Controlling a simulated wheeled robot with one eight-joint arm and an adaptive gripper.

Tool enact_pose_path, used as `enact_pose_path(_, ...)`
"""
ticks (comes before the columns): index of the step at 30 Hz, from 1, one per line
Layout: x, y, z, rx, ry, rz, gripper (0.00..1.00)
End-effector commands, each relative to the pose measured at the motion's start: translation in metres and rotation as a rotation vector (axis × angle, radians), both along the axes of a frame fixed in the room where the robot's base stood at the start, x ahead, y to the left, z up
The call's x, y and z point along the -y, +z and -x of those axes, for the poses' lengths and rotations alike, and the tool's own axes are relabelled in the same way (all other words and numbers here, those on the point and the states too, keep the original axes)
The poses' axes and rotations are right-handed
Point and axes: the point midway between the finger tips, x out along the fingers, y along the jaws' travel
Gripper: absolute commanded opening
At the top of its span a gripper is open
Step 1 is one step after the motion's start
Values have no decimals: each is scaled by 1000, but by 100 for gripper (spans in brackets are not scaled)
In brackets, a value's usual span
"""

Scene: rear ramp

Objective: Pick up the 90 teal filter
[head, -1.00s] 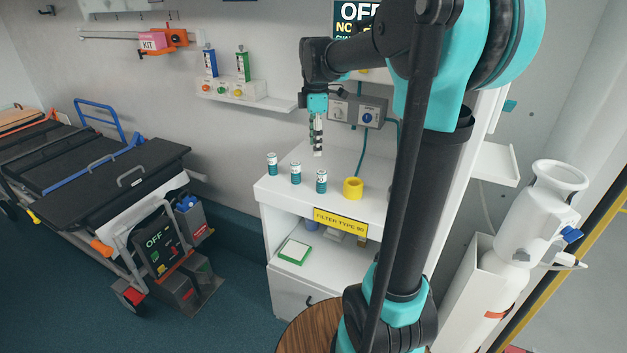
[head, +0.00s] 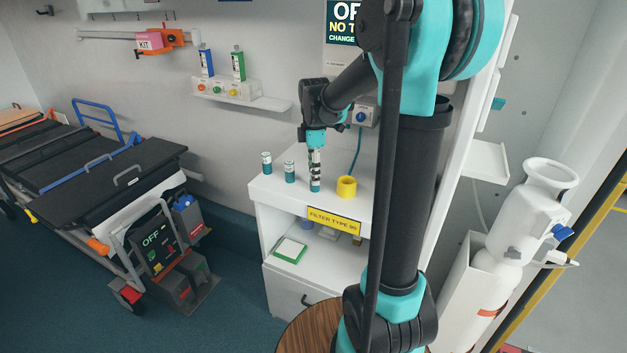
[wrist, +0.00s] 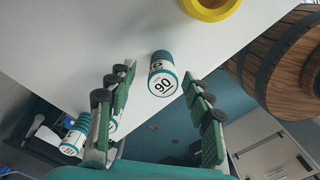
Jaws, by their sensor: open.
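The 90 teal filter (wrist: 162,76) is a small white and teal cylinder with "90" on its label. It stands upright on the white counter (head: 350,205), and in the head view this filter (head: 315,186) is the rightmost of three similar cylinders. My gripper (head: 315,172) points down right at its top, partly covering it. In the wrist view my open gripper (wrist: 157,82) has a green-padded finger on each side, and the filter shows between and just beyond the tips, with no clear contact.
Two similar filters stand to the left, the middle one (head: 290,172) and the far left one (head: 266,162). A yellow ring-shaped cup (head: 346,187) stands close on the right. A yellow "FILTER TYPE 90" sign (head: 333,221) is on the counter's front edge.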

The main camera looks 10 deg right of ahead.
Motion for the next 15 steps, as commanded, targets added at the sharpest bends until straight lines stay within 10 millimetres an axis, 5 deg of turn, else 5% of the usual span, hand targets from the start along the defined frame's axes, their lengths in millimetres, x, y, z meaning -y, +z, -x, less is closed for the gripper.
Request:
enact_pose_path(3, 0, 0, 0, 0, 0, 0, 49)
enact_pose_path(15, 0, 0, 0, 0, 0, 0, 2)
